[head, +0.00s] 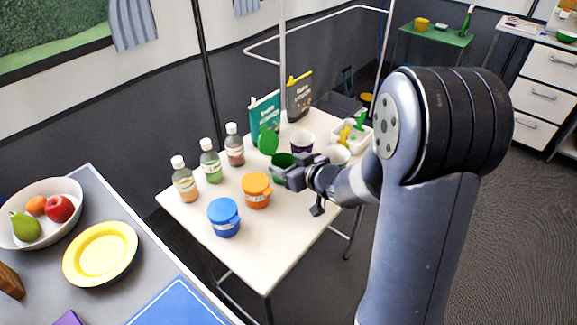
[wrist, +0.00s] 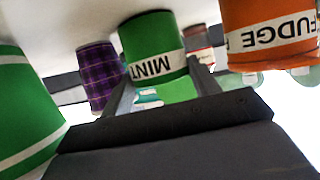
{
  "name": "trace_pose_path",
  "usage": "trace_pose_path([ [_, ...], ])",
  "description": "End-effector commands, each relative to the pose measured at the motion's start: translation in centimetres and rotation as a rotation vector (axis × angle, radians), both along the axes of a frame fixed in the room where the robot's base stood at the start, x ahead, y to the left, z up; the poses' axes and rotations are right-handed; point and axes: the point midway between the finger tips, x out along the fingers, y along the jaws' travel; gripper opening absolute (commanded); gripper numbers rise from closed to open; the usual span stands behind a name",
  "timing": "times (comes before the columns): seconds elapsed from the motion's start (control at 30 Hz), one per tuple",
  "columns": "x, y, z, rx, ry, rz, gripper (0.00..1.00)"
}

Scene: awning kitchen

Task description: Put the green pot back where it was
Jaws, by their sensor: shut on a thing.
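The green pot (head: 281,168) is on or just above the white table, at my gripper (head: 292,174). In the wrist view the green pot (wrist: 148,35), labelled MINT and seen upside down, sits between the two fingers of my gripper (wrist: 160,74). The gripper is shut on it. I cannot tell whether the pot's base touches the table. My gripper hides part of the pot in the head view.
An orange pot (head: 256,190) and a blue pot (head: 224,217) stand in front. Several bottles (head: 210,161) stand left, two upright packs (head: 265,115) behind. A purple cup (head: 302,141) and pale cup (head: 336,154) are close by. The white table's (head: 265,245) front is clear.

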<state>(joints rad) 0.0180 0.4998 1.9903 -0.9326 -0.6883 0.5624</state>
Motion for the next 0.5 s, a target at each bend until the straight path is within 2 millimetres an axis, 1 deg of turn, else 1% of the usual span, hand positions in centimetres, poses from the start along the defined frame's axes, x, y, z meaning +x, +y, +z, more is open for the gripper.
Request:
trace_pose_path([
  [0.07,0.02,0.00,0.08,0.001,-0.001,0.000,0.19],
  [0.2,0.02,0.00,-0.40,0.001,-0.001,0.000,0.19],
  [0.23,0.01,0.00,-0.27,0.000,0.000,0.000,0.60],
  [0.3,0.01,-0.01,-0.25,0.000,0.000,0.000,0.66],
  [0.33,0.01,-0.01,-0.25,0.000,0.000,0.000,0.67],
  [0.5,0.00,-0.01,-0.24,0.000,0.000,0.000,0.67],
])
